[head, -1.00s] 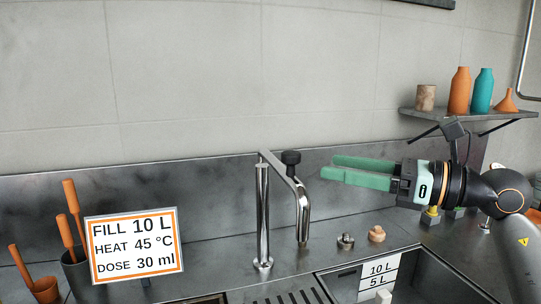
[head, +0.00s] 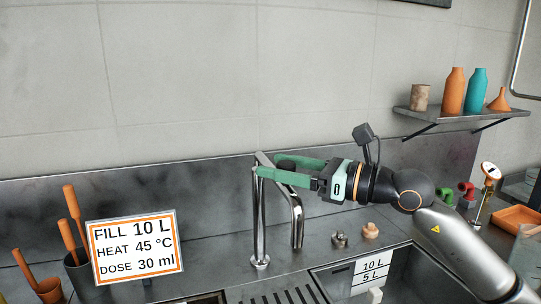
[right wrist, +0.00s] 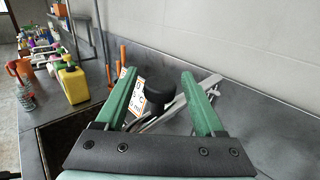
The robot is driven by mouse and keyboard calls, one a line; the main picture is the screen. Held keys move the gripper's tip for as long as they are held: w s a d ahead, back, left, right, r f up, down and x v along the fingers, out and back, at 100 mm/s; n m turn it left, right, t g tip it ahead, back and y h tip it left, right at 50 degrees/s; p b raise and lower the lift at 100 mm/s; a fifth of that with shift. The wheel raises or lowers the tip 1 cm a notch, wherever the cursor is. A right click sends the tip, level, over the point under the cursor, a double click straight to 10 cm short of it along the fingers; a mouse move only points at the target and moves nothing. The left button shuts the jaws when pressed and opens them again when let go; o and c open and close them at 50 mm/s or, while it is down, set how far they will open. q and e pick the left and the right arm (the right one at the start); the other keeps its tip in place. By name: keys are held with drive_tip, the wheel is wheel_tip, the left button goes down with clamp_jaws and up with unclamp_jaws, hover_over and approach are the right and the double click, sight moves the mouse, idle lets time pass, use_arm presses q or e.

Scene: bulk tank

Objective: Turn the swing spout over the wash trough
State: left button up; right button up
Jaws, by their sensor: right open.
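The chrome swing spout (head: 297,222) rises from a post (head: 261,215) on the steel counter. Its arm points toward me and a little right, and its outlet hangs down left of the trough with the level marks. A black knob (head: 287,162) stands on the spout's arm. My right gripper (head: 268,170) is open, with its green fingers on either side of the knob. In the right wrist view the black knob (right wrist: 159,97) sits between the open fingers; contact cannot be told. The wash trough (head: 420,262) lies to the right of the spout. My left gripper is out of view.
A sign (head: 136,246) reading fill 10 L stands at the left near orange-handled tools. Two small knobs, one metal (head: 339,240) and one orange (head: 370,230), sit behind the trough. A shelf (head: 460,115) with bottles hangs at the upper right.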

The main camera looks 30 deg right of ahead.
drive_tip(key=shift+p+x, duration=0.45)
drive_tip(key=shift+x, duration=0.65)
drive_tip(key=shift+c, duration=0.2)
clamp_jaws()
idle(0.5)
